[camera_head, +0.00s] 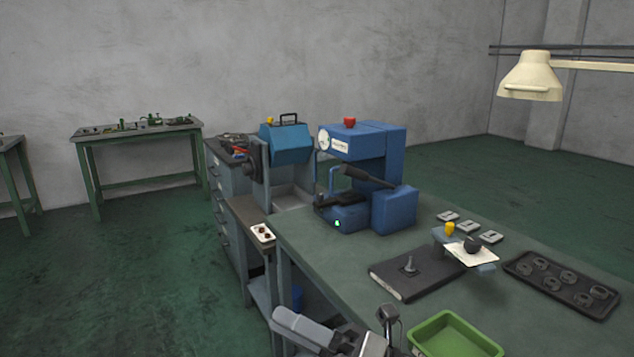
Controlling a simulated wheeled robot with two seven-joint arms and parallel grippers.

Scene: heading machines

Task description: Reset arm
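A green tray (452,336) lies just right of the gripper. On the bench are a blue machine (365,165), a dark plate (418,270), a black tray of parts (562,283) and several small pale plates (467,226). A lamp (531,76) hangs upper right. Floor at left is clear.

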